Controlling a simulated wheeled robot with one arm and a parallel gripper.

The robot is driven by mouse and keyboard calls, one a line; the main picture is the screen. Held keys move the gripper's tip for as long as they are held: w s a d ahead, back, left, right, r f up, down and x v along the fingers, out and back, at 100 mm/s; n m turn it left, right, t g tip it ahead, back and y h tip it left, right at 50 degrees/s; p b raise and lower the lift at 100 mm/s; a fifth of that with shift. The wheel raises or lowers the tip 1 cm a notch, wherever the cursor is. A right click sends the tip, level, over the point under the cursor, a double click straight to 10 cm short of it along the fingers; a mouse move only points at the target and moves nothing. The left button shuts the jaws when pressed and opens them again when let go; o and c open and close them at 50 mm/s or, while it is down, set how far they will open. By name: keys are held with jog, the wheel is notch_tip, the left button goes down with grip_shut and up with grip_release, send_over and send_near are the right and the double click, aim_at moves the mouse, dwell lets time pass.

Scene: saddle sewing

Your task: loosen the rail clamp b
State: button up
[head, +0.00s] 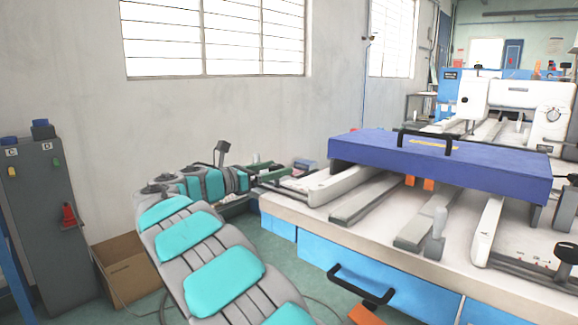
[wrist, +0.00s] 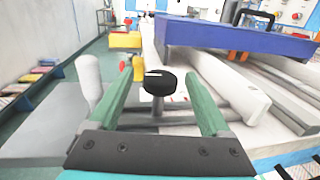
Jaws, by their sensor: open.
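My gripper (wrist: 157,74) is open, with its two green fingers on either side of a black round knob (wrist: 160,83) on a grey stem. The knob shows between the fingers with gaps at both sides; I cannot tell how deep it sits. A horizontal rod runs behind the stem. No letter on this clamp can be read. In the head view my gripper (head: 277,170) is at the table's far left corner, and the knob there is too small to make out.
A blue-purple beam (head: 440,160) with a black handle spans the rails on the white table (head: 350,235). A pale upright lever (wrist: 89,80) stands left of my fingers. Another pale lever (head: 438,228) stands near the front edge. A cardboard box (head: 125,268) is on the floor.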

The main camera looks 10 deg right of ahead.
jog(key=shift+x, duration=2.2)
grip_shut()
